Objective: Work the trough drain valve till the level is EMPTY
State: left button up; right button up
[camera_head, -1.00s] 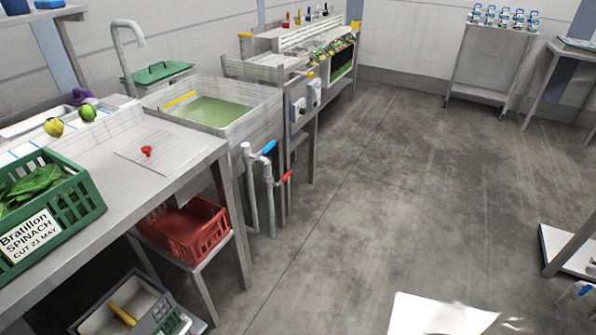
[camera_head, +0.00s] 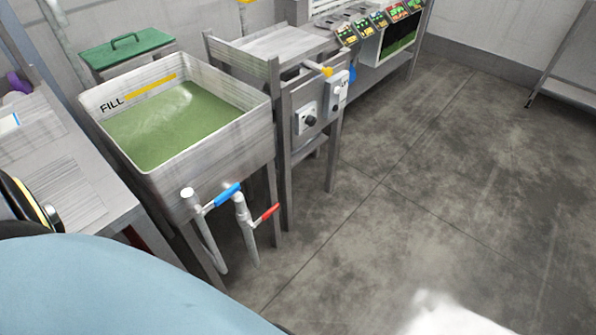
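The steel trough (camera_head: 228,121) stands at the left centre, holding green water (camera_head: 172,125) to a fairly high level. A yellow stripe (camera_head: 150,86) beside the word FILL marks its inner back wall. Two pipes stand at its front. One has a blue lever handle (camera_head: 228,195), the other a red lever handle (camera_head: 266,214). No label shows which one is the drain. Neither of my grippers is in view. A large pale blue rounded part, with a dark ringed part at its left, covers the lower left corner.
A steel bench (camera_head: 75,185) adjoins the trough on the left. A green lidded bin (camera_head: 124,50) stands behind it. A steel stand with a control box and dark knob (camera_head: 310,120) stands to the right. The concrete floor (camera_head: 430,180) right of the pipes is clear.

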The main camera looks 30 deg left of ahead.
aim_at(271, 210)
jog(key=i, duration=2.85)
jog(key=u, duration=4.45)
